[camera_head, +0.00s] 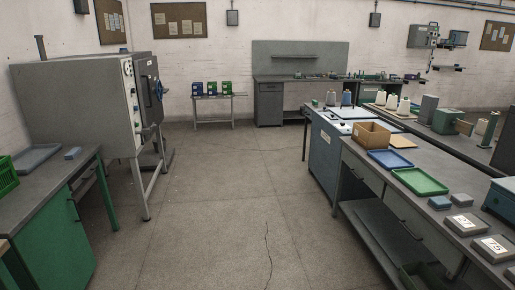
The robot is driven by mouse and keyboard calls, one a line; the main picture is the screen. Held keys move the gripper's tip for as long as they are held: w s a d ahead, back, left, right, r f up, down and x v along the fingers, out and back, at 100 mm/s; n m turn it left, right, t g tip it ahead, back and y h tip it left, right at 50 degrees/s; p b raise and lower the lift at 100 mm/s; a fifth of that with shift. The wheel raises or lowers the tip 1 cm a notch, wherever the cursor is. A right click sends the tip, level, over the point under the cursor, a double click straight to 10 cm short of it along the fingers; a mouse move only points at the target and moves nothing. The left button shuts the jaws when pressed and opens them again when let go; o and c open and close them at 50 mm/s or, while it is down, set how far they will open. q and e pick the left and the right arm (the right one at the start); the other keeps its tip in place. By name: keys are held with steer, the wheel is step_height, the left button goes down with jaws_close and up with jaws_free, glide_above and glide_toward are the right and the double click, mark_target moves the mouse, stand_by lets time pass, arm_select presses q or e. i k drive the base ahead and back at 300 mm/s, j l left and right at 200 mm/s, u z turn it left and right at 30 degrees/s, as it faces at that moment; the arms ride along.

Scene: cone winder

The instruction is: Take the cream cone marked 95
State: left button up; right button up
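Several cream cones stand upright on the far part of the right-hand bench run. One cream cone (380,97) is at the left of a close group. Another cream cone (404,105) is at the right of that group. Two blue-grey cones (346,98) stand on the blue cabinet to the left. Neither of my grippers shows in this view.
A cardboard box (371,134), a blue tray (389,160) and a green tray (420,181) lie on the right bench. Grey blocks marked 127 (464,223) and 75 (494,247) are nearest. A grey machine (75,105) stands left. The middle floor (215,200) is clear.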

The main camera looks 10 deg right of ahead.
mark_target(404, 105)
steer(key=i+j, duration=0.1)
steer(key=i, duration=2.45)
steer(key=i+j, duration=0.15)
steer(key=i, duration=2.4)
steer(key=i+l+z, duration=0.2)
steer(key=i, duration=0.45)
steer(key=i+z, duration=0.15)
steer(key=i, duration=0.5)
steer(key=i+j+z, duration=0.2)
steer(key=i, duration=0.45)
steer(key=i+j+z, duration=0.2)
steer(key=i, duration=2.6)
steer(key=i+j+z, duration=0.1)
steer(key=i+z, duration=0.35)
steer(key=i+j+z, duration=0.2)
steer(key=z, duration=0.25)
steer(key=i+j+z, duration=0.3)
steer(key=z, duration=0.15)
steer(key=i+j+z, duration=0.2)
steer(key=j+z, duration=0.3)
